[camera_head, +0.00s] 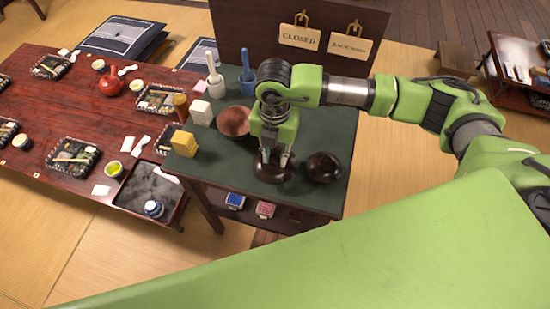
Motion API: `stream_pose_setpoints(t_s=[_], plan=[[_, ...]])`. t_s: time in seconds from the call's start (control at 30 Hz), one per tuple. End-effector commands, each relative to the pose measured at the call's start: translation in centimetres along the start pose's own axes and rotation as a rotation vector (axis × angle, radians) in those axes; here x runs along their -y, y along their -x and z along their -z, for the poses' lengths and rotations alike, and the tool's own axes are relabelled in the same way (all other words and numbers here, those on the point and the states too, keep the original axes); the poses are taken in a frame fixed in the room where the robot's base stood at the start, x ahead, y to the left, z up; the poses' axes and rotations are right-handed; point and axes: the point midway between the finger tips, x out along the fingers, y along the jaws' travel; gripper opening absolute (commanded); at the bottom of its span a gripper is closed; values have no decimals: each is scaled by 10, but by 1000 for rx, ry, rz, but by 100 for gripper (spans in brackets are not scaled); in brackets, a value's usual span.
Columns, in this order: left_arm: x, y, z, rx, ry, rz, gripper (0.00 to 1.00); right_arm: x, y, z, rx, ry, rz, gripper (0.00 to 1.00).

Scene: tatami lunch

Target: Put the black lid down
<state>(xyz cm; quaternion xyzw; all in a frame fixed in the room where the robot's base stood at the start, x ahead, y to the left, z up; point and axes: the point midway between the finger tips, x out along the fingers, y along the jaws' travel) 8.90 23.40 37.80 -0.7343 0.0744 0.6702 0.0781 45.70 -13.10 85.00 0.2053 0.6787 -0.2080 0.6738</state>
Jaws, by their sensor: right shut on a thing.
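My right gripper (274,158) comes down from above, over the dark green top of the small cabinet (222,172). It is shut on the black lid (272,175), a dark glossy round piece right below the fingertips. The lid is at or just above the cabinet top near its front edge; I cannot tell if it touches. A dark round bowl (324,168) stands close to the right of the lid. My left gripper is not in view.
A reddish-brown bowl (234,121), a white block (201,112), a yellow block (185,143) and a blue mortar (247,82) stand on the cabinet. Behind rises a dark board (235,25) with hanging signs. Left is a low red table (100,115) with trays.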

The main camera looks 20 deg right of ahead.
Motion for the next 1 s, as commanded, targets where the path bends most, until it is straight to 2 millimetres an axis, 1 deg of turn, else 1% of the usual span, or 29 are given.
stream_pose_setpoints(t_s=[0.07,0.17,0.3,0.53,0.67,0.7,0.73,1.0], plan=[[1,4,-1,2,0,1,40,-1,-7,-5,-1,-2,4,0],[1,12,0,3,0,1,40,-1,-21,-3,-2,0,4,0],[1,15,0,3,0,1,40,-1,-34,-4,0,0,3,0],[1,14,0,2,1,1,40,-2,-36,-4,0,0,1,0],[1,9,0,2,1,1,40,-1,-40,-4,0,0,1,0],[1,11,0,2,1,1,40,-1,-38,-4,0,0,1,32],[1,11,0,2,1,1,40,-1,-38,-4,0,0,1,39],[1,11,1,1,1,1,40,-1,-38,-4,0,-1,1,39]])
